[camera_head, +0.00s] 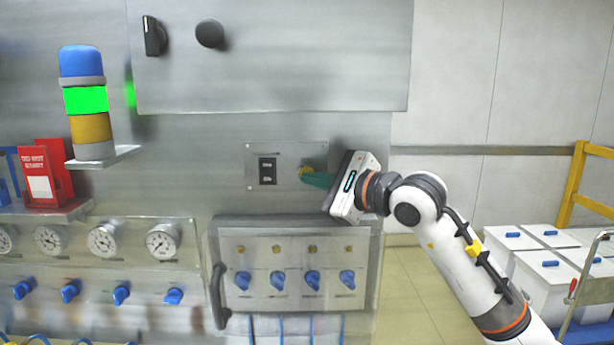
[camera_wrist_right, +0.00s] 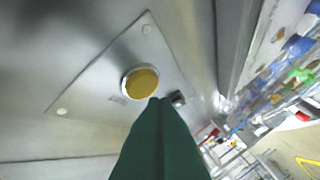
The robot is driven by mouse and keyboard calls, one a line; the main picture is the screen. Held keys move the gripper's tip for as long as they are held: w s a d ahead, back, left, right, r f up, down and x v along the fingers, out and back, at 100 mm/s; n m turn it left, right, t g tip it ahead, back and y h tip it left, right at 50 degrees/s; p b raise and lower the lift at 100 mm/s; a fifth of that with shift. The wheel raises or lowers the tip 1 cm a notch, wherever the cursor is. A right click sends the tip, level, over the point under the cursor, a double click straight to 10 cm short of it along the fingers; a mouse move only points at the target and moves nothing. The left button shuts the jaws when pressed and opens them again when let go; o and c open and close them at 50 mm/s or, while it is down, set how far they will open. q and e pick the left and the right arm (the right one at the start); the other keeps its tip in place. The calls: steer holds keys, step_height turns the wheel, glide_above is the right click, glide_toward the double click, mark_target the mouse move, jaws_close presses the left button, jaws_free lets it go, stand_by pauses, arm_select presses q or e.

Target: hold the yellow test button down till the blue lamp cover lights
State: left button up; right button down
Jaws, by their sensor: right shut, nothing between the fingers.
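The yellow test button (camera_head: 304,169) sits on a small metal plate on the cabinet front, beside a black switch (camera_head: 267,171). In the right wrist view the round yellow button (camera_wrist_right: 141,82) shows in a pale ring. My right gripper (camera_head: 306,175) is shut and empty, its green fingertips (camera_wrist_right: 156,102) at the button's edge. I cannot tell whether they touch or press it. The blue lamp cover (camera_head: 81,61) tops the stack lamp at the left and looks unlit. The green section (camera_head: 86,99) below it glows brightly. My left gripper is not in view.
A panel with blue knobs (camera_head: 295,265) and a dark handle (camera_head: 218,296) lies below the button. Gauges (camera_head: 103,240) line the left. A red holder (camera_head: 46,174) stands on a shelf. White boxes (camera_head: 550,270) and a yellow rail (camera_head: 575,185) are at the right.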

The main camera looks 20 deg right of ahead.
steer(key=shift+s+a+f+b, duration=0.15)
steer(key=shift+s+b, duration=0.15)
steer(key=shift+s, duration=0.15)
steer(key=shift+s+a+b, duration=0.3)
steer(key=shift+s+b, duration=0.1)
steer(key=shift+s, duration=0.6)
steer(key=shift+s+a+b, duration=0.25)
steer(key=shift+s+b, duration=0.15)
steer(key=shift+s, duration=0.55)
